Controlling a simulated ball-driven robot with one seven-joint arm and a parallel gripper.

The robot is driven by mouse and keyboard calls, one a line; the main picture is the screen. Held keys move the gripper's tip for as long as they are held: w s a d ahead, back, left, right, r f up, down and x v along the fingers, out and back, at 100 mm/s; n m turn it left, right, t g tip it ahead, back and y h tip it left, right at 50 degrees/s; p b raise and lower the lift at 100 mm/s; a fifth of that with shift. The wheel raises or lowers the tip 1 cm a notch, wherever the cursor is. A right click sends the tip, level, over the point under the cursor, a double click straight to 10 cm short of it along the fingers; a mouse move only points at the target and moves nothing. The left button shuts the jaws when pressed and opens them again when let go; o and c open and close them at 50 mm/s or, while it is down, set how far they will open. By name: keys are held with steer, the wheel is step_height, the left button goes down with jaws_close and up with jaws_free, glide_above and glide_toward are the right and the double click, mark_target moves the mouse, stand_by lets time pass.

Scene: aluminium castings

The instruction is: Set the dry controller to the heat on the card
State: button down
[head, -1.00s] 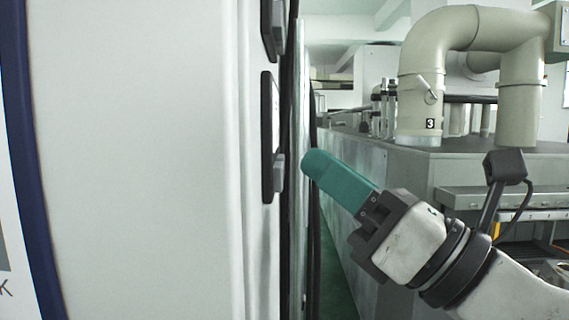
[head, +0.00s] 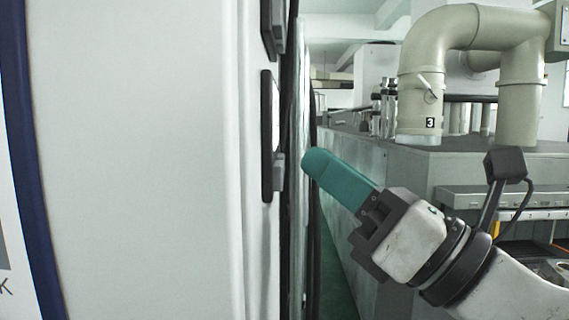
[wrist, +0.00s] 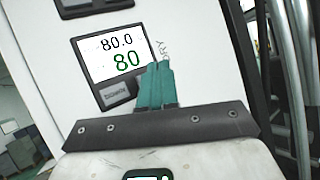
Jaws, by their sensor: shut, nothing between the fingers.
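The controller (wrist: 113,57) is a dark-framed unit on a white cabinet face. Its white screen shows 80.0 in black above 80 in green. A grey button strip (wrist: 115,92) lies below the screen. Lettering that seems to read DRY (wrist: 161,50) stands beside it, partly behind my fingers. In the head view a dark unit (head: 267,140) shows almost edge-on, with a grey part sticking out low down. My gripper (head: 312,160) has teal fingers, shut and empty, just right of that part. In the wrist view my fingers (wrist: 158,68) overlap the controller's right edge; contact cannot be told. I cannot identify the card.
Another dark unit (head: 273,25) sits higher on the white cabinet (head: 145,160). A blue-edged panel (head: 35,160) is at far left. Dark cables run down beside the cabinet. A grey machine (head: 410,165) with a thick pipe (head: 420,90) marked 3 stands behind my arm.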

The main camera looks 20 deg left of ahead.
steer(key=shift+a, duration=0.1)
stand_by(0.6)
steer(key=shift+s+a+p, duration=0.15)
steer(key=shift+a+p, duration=0.2)
steer(key=shift+p, duration=0.05)
steer(key=shift+s+a, duration=0.1)
steer(key=shift+a, duration=0.25)
stand_by(0.8)
steer(key=shift+d, duration=0.1)
steer(key=shift+w+d, duration=0.25)
steer(key=shift+d, duration=0.4)
steer(key=shift+d, duration=0.1)
steer(key=d, duration=0.2)
steer(key=w+d+b, duration=0.1)
steer(key=d, duration=0.1)
steer(key=shift+w+d, duration=0.2)
steer(key=shift+d, duration=0.1)
stand_by(0.6)
